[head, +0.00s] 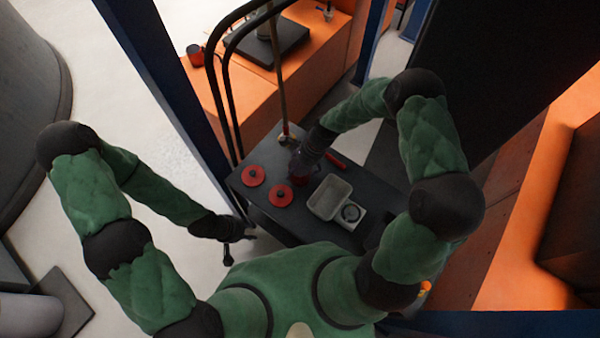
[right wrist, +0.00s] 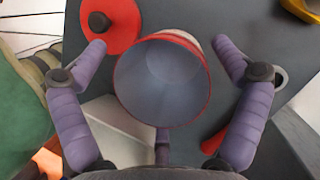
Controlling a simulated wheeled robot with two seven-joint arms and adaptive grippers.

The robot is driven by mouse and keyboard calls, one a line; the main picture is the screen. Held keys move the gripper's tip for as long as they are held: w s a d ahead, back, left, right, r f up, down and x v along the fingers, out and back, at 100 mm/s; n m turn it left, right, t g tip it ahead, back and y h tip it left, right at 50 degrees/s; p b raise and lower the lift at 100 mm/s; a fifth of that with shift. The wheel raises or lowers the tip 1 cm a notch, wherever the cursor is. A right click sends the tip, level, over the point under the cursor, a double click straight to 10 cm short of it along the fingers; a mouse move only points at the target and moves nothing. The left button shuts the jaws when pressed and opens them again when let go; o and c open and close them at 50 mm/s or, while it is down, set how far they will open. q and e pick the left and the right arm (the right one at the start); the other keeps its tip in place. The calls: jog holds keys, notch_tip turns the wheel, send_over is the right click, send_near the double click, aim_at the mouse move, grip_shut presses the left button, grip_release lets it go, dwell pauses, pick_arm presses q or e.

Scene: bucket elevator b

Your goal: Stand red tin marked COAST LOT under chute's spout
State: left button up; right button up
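A red tin (head: 299,180) stands on the dark bench top, partly hidden under my right gripper (head: 304,164) in the head view. In the right wrist view the open tin (right wrist: 163,82) has a red rim, a bare grey inside and a pale band on its far side. The purple fingers of my right gripper are spread on both sides of it, with gaps. No marking is readable on it. A second red tin (head: 195,55) stands on the orange ledge at the back left. My left gripper (head: 238,243) hangs empty left of the bench, its fingers apart. I cannot identify the chute's spout.
Two red discs with dark knobs (head: 253,176) (head: 281,196) lie on the bench's left side. A grey tray (head: 328,198) and a pale block with a dark ring (head: 351,213) are at its front. A red-handled tool (head: 337,160) lies behind.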

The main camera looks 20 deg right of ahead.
jog(key=c, duration=0.8)
jog(key=shift+r, duration=0.5)
jog(key=s+a+r+p, duration=0.5)
jog(key=s+a+r, duration=0.3)
jog(key=a+r, duration=0.35)
jog(key=shift+w+d+r+n+g+h+b, duration=0.65)
jog(key=shift+w+d+n, duration=0.8)
jog(key=shift+d+n, duration=1.45)
jog(key=shift+w+d+r+n+g+h+b, duration=0.4)
jog(key=shift+w+d+n+g+h+b, duration=0.75)
jog(key=shift+d+n, duration=1.7)
jog(key=shift+w+d+r+n+g+h+b, duration=0.3)
jog(key=shift+w+d+r+n+h+b, duration=0.2)
jog(key=shift+w+d+n, duration=1.85)
